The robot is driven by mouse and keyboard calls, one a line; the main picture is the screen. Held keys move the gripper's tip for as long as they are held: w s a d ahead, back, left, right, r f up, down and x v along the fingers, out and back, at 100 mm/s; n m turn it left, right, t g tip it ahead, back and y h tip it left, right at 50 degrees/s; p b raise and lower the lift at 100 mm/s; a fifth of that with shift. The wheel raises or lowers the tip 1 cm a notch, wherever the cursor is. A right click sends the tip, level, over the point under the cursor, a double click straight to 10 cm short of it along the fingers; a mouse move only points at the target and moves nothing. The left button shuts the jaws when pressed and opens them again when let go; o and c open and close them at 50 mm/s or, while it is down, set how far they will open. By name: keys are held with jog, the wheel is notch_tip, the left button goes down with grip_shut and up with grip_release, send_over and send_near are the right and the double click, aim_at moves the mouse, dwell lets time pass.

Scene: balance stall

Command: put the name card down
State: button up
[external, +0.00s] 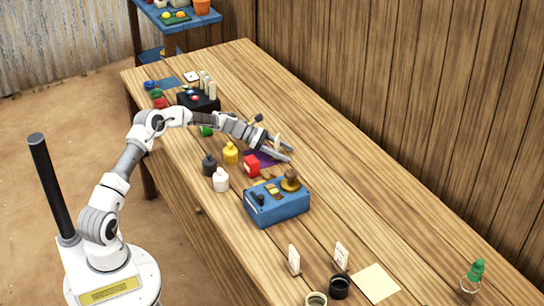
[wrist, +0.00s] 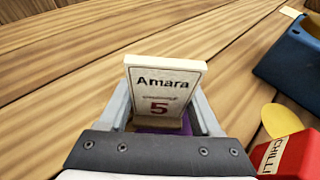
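The name card (wrist: 162,92) is a small off-white card reading "Amara" with a red 5. It stands nearly upright between the two fingers of my gripper (wrist: 163,108) in the wrist view. The fingers flank its side edges closely and look shut on it.
Yellow (external: 230,154), black and white bottles stand to the left. Two other cards (external: 294,260) stand near the front. The table (external: 355,195) is clear toward the back wall.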

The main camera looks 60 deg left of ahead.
jog(key=o, duration=0.4)
jog(key=shift+r, duration=0.2)
jog(key=p+v, duration=0.2)
jog(key=v, duration=1)
